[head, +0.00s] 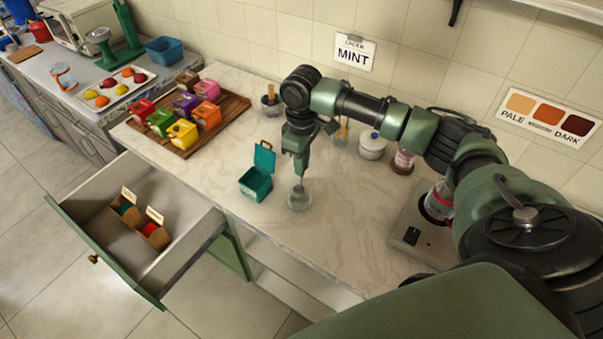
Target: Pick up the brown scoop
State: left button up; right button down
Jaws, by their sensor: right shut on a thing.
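My right gripper (299,178) points straight down over the counter. It is shut on a small greyish thing just above or in a clear glass vessel (299,201); the fingers hide most of it, and I cannot tell what it is. A brown scoop is not clearly identifiable. Another brown upright handle (271,92) shows in a small dark pot (271,106) farther left. My left gripper is not in view.
An open teal box (255,184) stands left of the glass vessel. A wooden tray (234,105) holds several coloured boxes. A white lidded pot (372,147) is behind my arm. An open drawer (190,247) with small boxes juts out front left. The front counter is clear.

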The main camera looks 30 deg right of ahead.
notch_tip(320, 180, up, 16)
jog(key=b, duration=0.1)
jog(key=shift+b, duration=0.35)
dwell(1.3)
